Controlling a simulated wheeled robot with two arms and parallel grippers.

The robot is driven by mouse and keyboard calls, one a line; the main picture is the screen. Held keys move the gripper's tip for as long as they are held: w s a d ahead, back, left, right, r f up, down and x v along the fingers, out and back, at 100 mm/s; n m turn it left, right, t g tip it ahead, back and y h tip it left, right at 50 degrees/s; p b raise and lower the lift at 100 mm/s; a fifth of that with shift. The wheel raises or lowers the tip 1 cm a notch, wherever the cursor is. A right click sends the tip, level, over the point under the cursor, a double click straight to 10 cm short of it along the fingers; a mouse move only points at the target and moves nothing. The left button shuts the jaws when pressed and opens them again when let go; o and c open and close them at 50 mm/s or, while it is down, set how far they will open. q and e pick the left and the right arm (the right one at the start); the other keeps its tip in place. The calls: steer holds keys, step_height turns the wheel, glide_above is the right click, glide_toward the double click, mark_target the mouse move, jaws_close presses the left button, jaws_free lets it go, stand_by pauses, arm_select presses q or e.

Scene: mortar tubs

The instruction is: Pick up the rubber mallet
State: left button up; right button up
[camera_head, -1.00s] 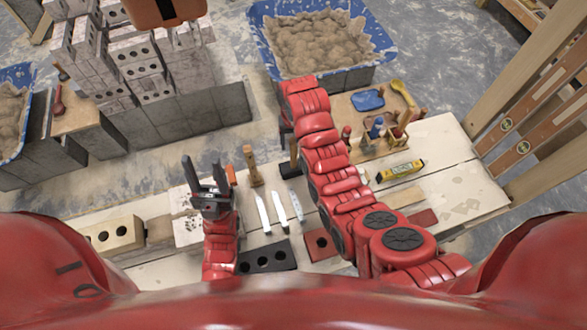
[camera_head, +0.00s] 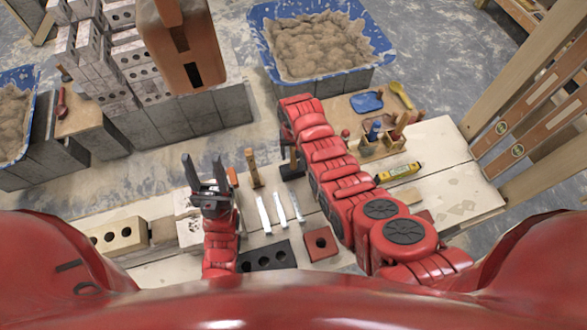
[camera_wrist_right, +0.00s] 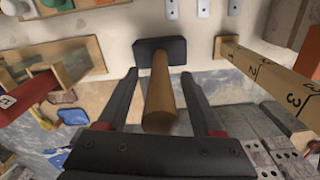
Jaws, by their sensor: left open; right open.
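The rubber mallet (camera_wrist_right: 161,92) stands on its black head (camera_wrist_right: 160,49), its wooden handle pointing up toward the right wrist camera. My right gripper (camera_wrist_right: 159,75) is open, with one finger on each side of the handle; I see gaps between the handle and both fingers. In the head view, the mallet's black head (camera_head: 292,171) shows on the table beside my right arm, which hides part of the view there. My left gripper (camera_head: 203,166) is open and empty, pointing up over the left part of the table, to the left of the mallet.
A tool caddy (camera_head: 383,142) and yellow level (camera_head: 398,172) are at right. A brown-orange block (camera_head: 184,50) hangs at the top. A mortar tub (camera_head: 258,42) stands behind.

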jaws_close()
stand_by(0.3)
steer(key=shift+w+r, duration=0.1)
